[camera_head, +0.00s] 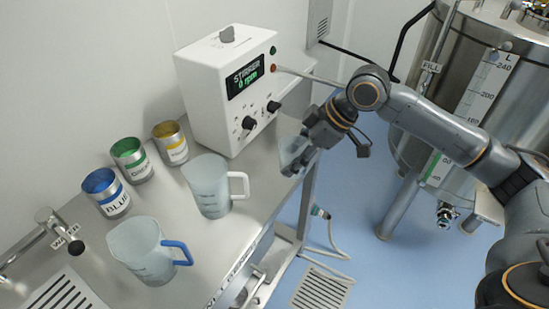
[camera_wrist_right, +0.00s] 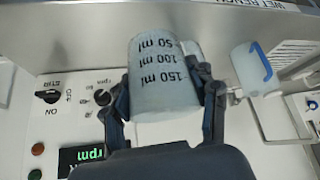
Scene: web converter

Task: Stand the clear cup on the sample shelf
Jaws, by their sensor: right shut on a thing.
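The clear cup (camera_head: 292,154) is small, see-through and marked in ml. My right gripper (camera_head: 318,139) is shut on it, over the right edge of the steel bench beside the white stirrer box. In the right wrist view the clear cup (camera_wrist_right: 163,78) sits between the two fingers (camera_wrist_right: 163,96), one on each side, its 50, 100 and 150 ml marks appearing upside down. I cannot make out a shelf labelled as the sample shelf. My left gripper is not in view.
The stirrer box (camera_head: 228,88) stands at the bench back. A white-handled jug (camera_head: 208,188) and a blue-handled jug (camera_head: 143,252) stand on the bench (camera_head: 215,250). Blue (camera_head: 104,193), green (camera_head: 131,160) and yellow (camera_head: 171,144) tins line the wall. A steel tank (camera_head: 480,95) stands right.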

